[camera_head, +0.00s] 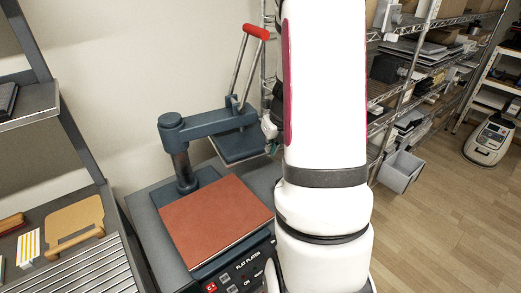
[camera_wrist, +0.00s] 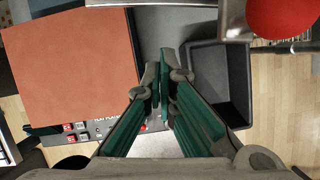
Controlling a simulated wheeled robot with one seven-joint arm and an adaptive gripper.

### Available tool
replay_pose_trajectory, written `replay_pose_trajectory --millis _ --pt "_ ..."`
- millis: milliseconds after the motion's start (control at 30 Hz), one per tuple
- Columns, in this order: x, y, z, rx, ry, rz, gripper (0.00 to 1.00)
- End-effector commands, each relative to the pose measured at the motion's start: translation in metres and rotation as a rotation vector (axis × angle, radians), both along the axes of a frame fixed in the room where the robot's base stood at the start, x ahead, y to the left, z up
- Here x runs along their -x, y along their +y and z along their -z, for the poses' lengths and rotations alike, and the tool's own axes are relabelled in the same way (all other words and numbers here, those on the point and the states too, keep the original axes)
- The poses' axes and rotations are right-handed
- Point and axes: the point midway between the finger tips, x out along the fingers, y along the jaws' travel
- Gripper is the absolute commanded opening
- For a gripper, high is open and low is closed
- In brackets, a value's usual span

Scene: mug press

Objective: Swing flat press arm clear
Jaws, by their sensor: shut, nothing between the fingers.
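The flat press stands in the middle of the head view. Its blue-grey press arm (camera_head: 215,122) reaches right from a post (camera_head: 181,155) and carries the upper plate (camera_head: 240,147) towards the back right of the red-brown lower pad (camera_head: 215,218). The pad's visible surface is bare, also in the wrist view (camera_wrist: 70,65). The lever handle stands up with a red grip (camera_head: 256,32), which also shows in the wrist view (camera_wrist: 283,14). My gripper (camera_wrist: 158,80) is shut and empty, beside the pad's right edge. In the head view my arm mostly hides it.
A dark open bin (camera_wrist: 222,82) lies below and right of my gripper. A control panel (camera_head: 243,270) faces the front of the press. A rack with a wooden board (camera_head: 75,226) stands at left. Wire shelves (camera_head: 415,75) fill the back right. Open wooden floor (camera_head: 450,215) lies at right.

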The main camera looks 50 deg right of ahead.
Motion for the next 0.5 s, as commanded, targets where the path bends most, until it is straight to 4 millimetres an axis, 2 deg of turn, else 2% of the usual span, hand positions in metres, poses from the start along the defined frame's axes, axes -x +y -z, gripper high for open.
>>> replay_pose_trajectory --millis 200,500 --pt "-0.013 -0.004 0.037 -0.006 0.002 -0.001 0.00" --pt "-0.028 -0.011 0.077 -0.005 0.001 -0.003 0.00"
